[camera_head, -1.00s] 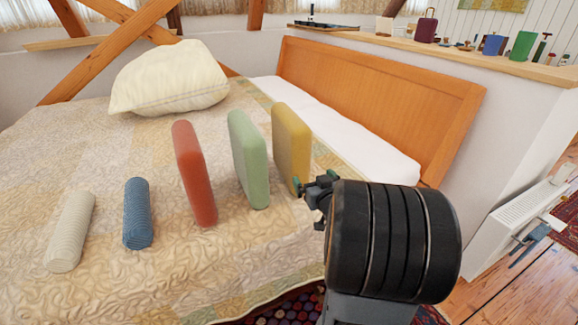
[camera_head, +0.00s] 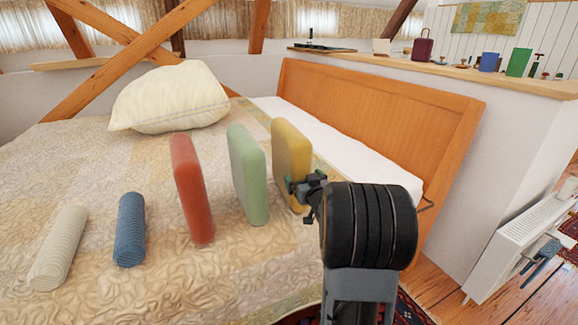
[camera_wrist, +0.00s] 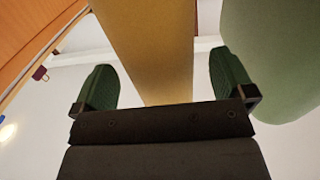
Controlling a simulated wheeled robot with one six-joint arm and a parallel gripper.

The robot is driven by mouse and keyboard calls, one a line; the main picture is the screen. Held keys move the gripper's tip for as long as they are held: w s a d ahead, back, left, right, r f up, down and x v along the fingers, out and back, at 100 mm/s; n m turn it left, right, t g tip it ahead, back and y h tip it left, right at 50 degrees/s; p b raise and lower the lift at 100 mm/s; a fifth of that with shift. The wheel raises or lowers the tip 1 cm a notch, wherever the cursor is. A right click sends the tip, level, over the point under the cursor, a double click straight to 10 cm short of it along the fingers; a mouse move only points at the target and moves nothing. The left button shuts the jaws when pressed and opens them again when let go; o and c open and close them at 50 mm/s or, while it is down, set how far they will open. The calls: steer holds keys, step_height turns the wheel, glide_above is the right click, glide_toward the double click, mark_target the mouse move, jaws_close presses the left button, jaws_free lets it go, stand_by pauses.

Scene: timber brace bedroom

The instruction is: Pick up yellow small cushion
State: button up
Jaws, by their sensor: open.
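The yellow small cushion (camera_head: 291,160) stands upright on the bed, the rightmost of three upright cushions. My gripper (camera_head: 303,186) is at its lower right front side in the head view and hides part of its edge. In the wrist view the yellow cushion (camera_wrist: 152,50) runs between the two open green fingers (camera_wrist: 165,86), with a gap on each side. The fingers are not shut on it. The green cushion (camera_head: 247,175) stands just left of it and also shows close by the right finger in the wrist view (camera_wrist: 272,60).
A red cushion (camera_head: 192,190), a blue roll (camera_head: 131,229) and a cream roll (camera_head: 58,248) are on the bed further left. A large cream pillow (camera_head: 168,98) lies behind. The wooden headboard (camera_head: 375,140) is at the right, with a shelf of small objects (camera_head: 440,70) beyond.

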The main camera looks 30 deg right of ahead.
steer(key=shift+x, duration=1.7)
steer(key=shift+c, duration=0.2)
steer(key=c, duration=1)
steer(key=shift+c, duration=0.4)
steer(key=shift+r, duration=0.2)
